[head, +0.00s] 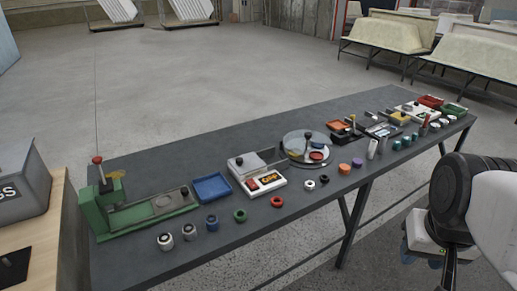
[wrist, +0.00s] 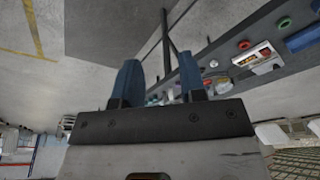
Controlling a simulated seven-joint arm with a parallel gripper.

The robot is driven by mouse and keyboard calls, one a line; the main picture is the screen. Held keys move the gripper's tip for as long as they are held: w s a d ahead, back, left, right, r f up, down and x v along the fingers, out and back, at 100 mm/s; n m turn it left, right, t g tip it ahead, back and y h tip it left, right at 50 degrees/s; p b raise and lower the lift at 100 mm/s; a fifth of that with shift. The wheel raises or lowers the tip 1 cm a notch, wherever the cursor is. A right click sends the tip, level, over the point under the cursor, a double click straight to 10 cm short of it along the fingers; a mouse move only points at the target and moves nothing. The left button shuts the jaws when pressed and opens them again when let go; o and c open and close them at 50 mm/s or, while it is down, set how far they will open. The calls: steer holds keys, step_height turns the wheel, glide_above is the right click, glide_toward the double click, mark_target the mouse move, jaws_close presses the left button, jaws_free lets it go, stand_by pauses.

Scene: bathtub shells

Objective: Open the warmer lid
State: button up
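A white box-like unit (head: 262,183) with an orange display and a red part on its front stands mid-table in the head view.
The long dark table (head: 140,188) holds a green press (head: 150,212), a blue tray (head: 212,187), a round clear-covered dish (head: 306,150) right beside the unit, and several small rings and jars along the front edge. Open floor lies in front of the table.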

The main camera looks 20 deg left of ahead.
steer(key=o, duration=0.3)
steer(key=shift+g, duration=0.3)
steer(key=w+a+r, duration=0.1)
steer(key=w+a, duration=0.1)
steer(key=w, duration=0.3)
steer(key=w+a+r, duration=0.1)
steer(key=w+a, duration=0.1)
steer(key=w, duration=0.3)
steer(key=w+a+r, duration=0.2)
steer(key=w, duration=0.4)
steer(key=shift+a, duration=0.25)
steer(key=g, duration=0.2)
glide_above(239, 159)
steer(key=d, duration=0.1)
step_height(239, 159, down, 20)
steer(key=shift+a+f, duration=0.4)
steer(key=shift+a, duration=0.1)
steer(key=shift+f, duration=3.9)
steer(key=shift+c, duration=0.3)
